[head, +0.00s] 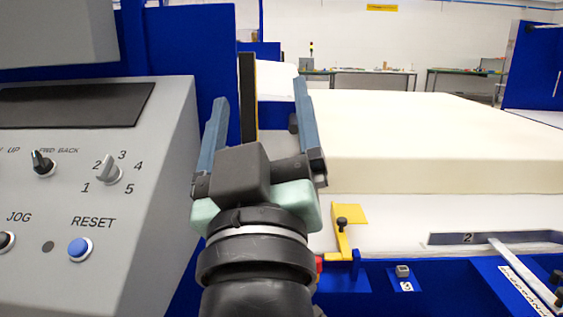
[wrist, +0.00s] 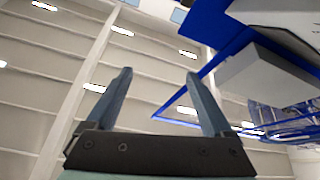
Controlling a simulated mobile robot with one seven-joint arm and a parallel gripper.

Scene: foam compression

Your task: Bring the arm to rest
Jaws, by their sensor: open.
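My gripper (head: 258,92) is raised in the middle of the head view, beside the grey control panel (head: 165,135). Its two blue-grey fingers are spread wide with nothing between them. In the wrist view my gripper (wrist: 157,85) also shows open and empty, pointing up toward the ceiling. No object touches the fingers in either view.
The panel carries a black selector knob (head: 42,162), a grey numbered knob (head: 109,170) and a blue reset button (head: 79,248). A large cream foam block (head: 430,140) lies on the right. A yellow bracket (head: 342,240) stands near my gripper. A blue frame (head: 420,285) runs along the front.

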